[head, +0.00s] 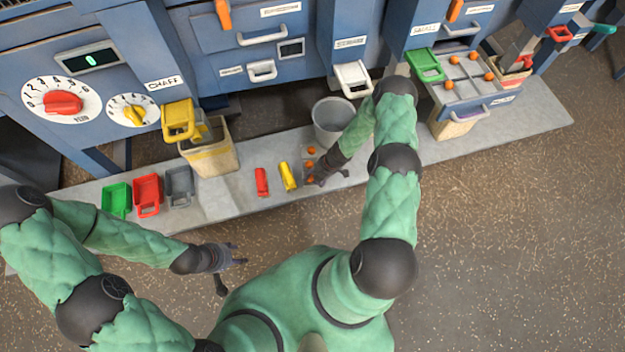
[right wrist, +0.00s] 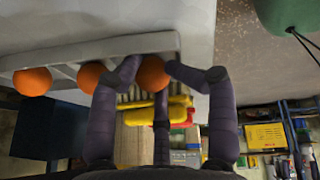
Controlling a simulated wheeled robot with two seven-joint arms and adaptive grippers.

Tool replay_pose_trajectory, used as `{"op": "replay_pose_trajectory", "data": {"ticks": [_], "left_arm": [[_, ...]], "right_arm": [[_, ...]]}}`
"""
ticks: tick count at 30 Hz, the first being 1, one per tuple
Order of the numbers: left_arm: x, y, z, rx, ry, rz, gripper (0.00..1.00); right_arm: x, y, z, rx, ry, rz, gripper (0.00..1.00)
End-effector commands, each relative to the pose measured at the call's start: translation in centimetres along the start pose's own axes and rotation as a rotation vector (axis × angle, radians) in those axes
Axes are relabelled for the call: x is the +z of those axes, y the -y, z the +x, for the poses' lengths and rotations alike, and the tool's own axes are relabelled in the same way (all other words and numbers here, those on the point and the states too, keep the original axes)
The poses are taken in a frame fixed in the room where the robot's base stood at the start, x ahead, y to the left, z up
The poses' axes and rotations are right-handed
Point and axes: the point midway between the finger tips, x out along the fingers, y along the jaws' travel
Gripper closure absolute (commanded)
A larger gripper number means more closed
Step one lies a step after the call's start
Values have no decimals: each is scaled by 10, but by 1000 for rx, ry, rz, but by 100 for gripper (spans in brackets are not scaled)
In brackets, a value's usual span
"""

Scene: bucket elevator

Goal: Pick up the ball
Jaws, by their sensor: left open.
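Several orange balls are in view. Three lie in a row on the grey ledge in the head view, the nearest ball (head: 310,179) beside my right gripper (head: 330,178). The right wrist view shows three balls along a pale slotted rack, and the rightmost ball (right wrist: 153,73) is between the fingertips of my right gripper (right wrist: 152,75). The fingers are close around this ball, but I cannot tell whether they grip it. My left gripper (head: 233,272) is open and empty over the floor, in front of the ledge.
A grey bucket (head: 333,122) stands behind the row of balls. Yellow (head: 287,177) and red (head: 262,182) pieces lie to its left. Green, red and grey scoops stand farther left on the ledge (head: 225,200). More orange balls lie in a drawer (head: 470,87) at the right.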

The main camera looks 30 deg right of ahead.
Motion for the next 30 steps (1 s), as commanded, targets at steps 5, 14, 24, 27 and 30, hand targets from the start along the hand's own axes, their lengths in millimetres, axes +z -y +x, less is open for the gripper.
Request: {"op": "replay_pose_trajectory", "data": {"ticks": [5,14,24,27,30], "left_arm": [[0,0,0,0,0,0,52],[0,-2,-5,0,0,0,52],[1,-9,-24,0,0,0,52],[1,-10,-28,0,0,0,52],[1,-11,-32,0,0,0,52]], "right_arm": [[-3,4,3,-7,-6,4,78],[-6,2,-6,-7,-6,4,95],[-20,5,-48,-2,-3,6,95],[-25,14,-64,-1,-3,6,95],[-30,24,-80,-1,-2,5,95]]}}
